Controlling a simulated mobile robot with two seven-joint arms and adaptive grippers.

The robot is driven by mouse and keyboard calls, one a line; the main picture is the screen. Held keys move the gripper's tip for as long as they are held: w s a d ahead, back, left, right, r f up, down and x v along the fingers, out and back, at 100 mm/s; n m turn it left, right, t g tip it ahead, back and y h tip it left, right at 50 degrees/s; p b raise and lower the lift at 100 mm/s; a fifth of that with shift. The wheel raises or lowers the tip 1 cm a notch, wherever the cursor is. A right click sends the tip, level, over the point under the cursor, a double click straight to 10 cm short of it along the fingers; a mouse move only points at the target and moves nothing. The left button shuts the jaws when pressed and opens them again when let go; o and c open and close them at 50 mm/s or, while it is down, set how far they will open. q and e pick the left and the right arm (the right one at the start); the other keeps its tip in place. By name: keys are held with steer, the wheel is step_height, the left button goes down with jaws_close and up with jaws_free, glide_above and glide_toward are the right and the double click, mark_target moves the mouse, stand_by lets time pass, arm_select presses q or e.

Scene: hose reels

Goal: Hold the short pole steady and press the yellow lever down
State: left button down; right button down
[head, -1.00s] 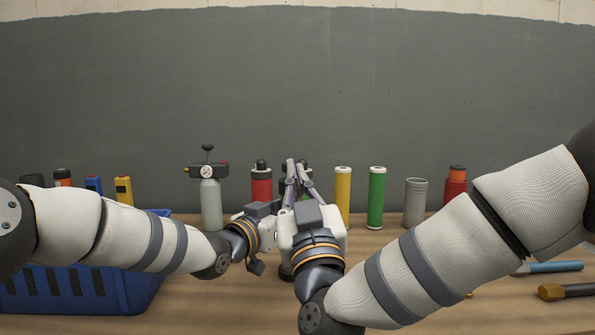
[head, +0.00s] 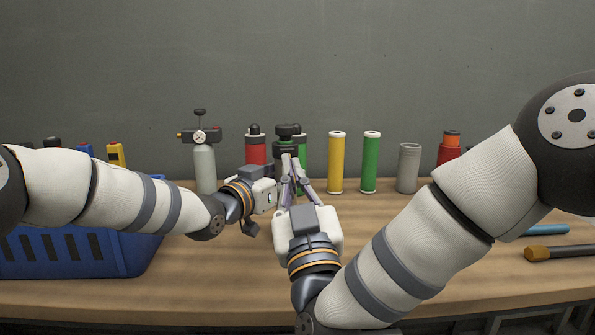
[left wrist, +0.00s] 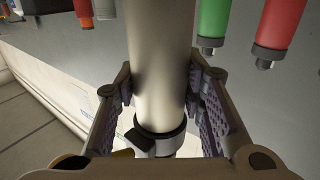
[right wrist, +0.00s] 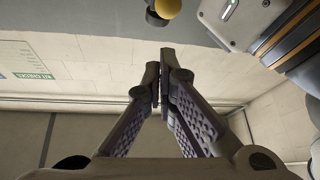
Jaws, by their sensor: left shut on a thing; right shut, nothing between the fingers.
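My left gripper (left wrist: 158,100) is shut on a grey upright cylinder, the short pole (left wrist: 158,50), with a dark collar lower down. In the head view, a dark cap (head: 288,130) shows above the grippers, and the pole below it is mostly hidden. My right gripper (head: 292,160) is shut and empty, its fingers pointing up in front of the pole. In the right wrist view, its fingertips (right wrist: 162,52) meet below a rounded yellow end (right wrist: 169,8), likely the yellow lever, with a gap between. The rest of the lever is hidden.
Behind stand a gauge-topped bottle (head: 205,165), a red cylinder (head: 255,152), yellow (head: 336,165) and green (head: 370,165) tubes and a grey canister (head: 408,168). A blue crate (head: 75,255) is at left. Tools (head: 560,252) lie at right.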

steer(key=v, duration=1)
steer(key=shift+s, duration=0.35)
steer(key=shift+d+f, duration=0.15)
arm_select(q)
steer(key=c, duration=1)
jaws_free()
arm_select(e)
steer(key=s, duration=0.6)
steer(key=shift+d, duration=0.35)
